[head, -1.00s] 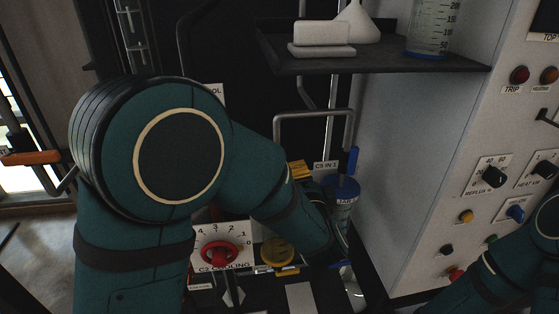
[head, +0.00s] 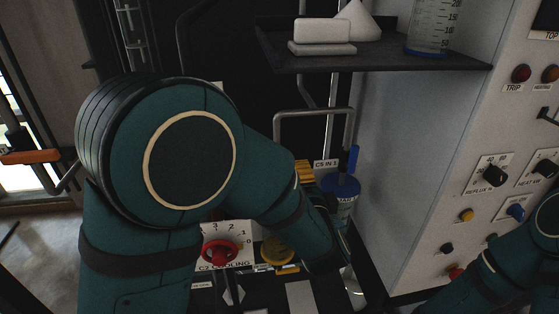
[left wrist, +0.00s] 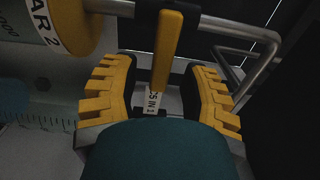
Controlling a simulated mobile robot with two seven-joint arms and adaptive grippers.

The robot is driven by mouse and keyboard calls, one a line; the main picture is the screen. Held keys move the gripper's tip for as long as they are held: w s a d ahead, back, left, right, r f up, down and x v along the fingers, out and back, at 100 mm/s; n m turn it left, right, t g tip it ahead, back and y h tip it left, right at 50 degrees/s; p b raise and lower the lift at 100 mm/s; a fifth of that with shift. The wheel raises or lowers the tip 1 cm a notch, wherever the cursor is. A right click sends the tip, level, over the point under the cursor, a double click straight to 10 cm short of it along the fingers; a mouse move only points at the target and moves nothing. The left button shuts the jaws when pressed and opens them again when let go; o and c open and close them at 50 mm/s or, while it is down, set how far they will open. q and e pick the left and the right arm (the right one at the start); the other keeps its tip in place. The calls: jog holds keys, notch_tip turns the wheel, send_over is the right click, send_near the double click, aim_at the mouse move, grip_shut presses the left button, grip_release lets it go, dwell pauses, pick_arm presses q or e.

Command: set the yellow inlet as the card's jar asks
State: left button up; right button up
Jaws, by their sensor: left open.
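A yellow lever (left wrist: 168,50), which looks like the yellow inlet's handle, runs between the fingers of my left gripper (left wrist: 164,92) in the left wrist view. The gripper is open with a finger on either side, apart from the lever. A small white tag (left wrist: 152,101) ending in "IN 1" shows behind. A yellow jar (left wrist: 75,22) labelled as jar 2 is at upper left. In the head view my left forearm hides most of this area. A blue-lidded jar (head: 341,186) stands right of my arm. I cannot make out the card. My right gripper is out of view.
A blue lever (head: 353,159) rises behind the blue-lidded jar. A red cooling knob (head: 220,252) and a yellow round lid (head: 277,250) are low beside my left arm. A dark shelf (head: 385,59) overhangs behind. A metal pipe (left wrist: 250,30) passes close to the left gripper.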

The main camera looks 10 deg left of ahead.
pick_arm(q)
jog(key=shift+v, duration=2.95)
